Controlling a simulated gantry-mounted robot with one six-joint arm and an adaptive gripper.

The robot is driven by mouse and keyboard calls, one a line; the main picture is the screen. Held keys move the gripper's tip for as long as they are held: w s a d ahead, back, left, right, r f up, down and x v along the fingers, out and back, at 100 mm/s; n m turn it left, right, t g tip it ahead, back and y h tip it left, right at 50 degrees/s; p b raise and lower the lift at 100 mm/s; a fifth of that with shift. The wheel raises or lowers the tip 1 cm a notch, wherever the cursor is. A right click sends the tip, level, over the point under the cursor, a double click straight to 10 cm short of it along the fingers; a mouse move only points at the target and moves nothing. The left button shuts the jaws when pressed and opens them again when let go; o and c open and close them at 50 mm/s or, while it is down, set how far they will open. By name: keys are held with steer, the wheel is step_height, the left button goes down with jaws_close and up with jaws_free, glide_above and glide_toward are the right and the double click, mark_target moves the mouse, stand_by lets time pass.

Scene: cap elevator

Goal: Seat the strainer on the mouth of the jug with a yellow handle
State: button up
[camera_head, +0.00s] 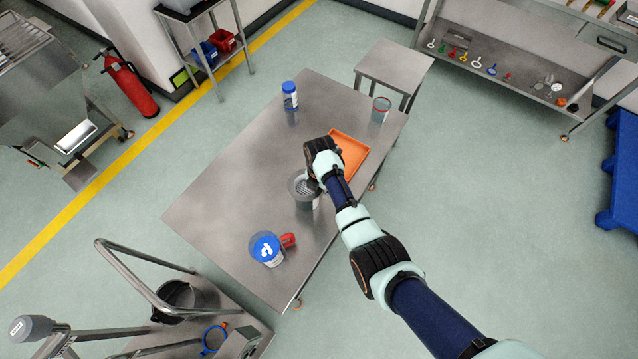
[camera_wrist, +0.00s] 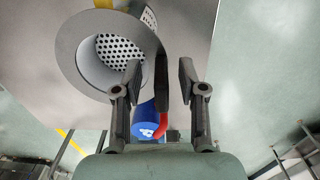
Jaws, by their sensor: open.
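The strainer (camera_head: 302,188) is a grey flanged ring with a perforated basket. In the wrist view, its wide rim (camera_wrist: 74,60) and holes (camera_wrist: 118,50) show at upper left. It appears to lie over the mouth of a pale jug (camera_head: 306,204); how evenly it rests there I cannot tell. A bit of yellow (camera_wrist: 103,3), likely the jug's handle, shows beyond the rim. The strainer's dark handle (camera_wrist: 162,78) points toward me. My gripper (camera_head: 312,181) is open beside the strainer; in the wrist view, its fingers (camera_wrist: 158,82) stand either side of the dark handle, apart from it.
A blue-lidded container (camera_head: 265,246) with a red handle stands near the front of the steel table (camera_head: 215,205). An orange tray (camera_head: 352,150) lies behind my gripper. A blue-lidded bottle (camera_head: 290,97) and a grey jar (camera_head: 381,110) stand farther back. The table's left side is clear.

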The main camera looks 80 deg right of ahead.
steer(key=shift+r, duration=0.1)
step_height(320, 180, up, 7)
steer(key=p, duration=0.7)
stand_by(1.0)
